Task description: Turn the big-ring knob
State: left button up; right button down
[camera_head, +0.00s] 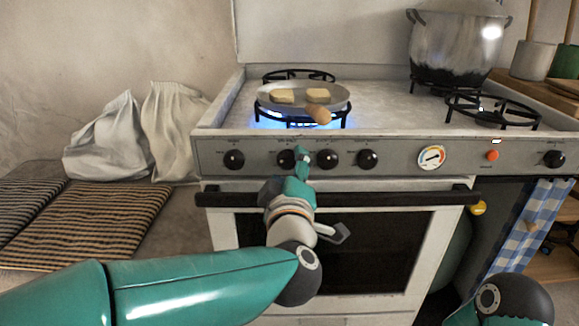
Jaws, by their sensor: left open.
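The stove front carries a row of black knobs: a far-left knob (233,159), a second knob (286,159), a third knob (327,158), a fourth knob (368,159) and a far-right knob (555,158). Their labels are too small to read, so I cannot tell which one is the big-ring knob. My left gripper (303,160) is open in front of the panel, between the second and third knobs, partly covering the second. I cannot tell whether it touches either knob. My right gripper is out of view; only part of my right arm shows at the lower right.
A pan (270,96) with two yellowish pieces sits over a blue flame (265,112). A large pot (452,50) stands at the back right. The oven handle bar (400,198) juts out below the panel. A round gauge (431,157) and red button (491,155) are on the panel.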

pick_arm(q)
jog(key=s, duration=1)
jog(key=shift+s, duration=0.2)
jog(key=shift+a+f, duration=0.1)
jog(key=shift+f, duration=0.05)
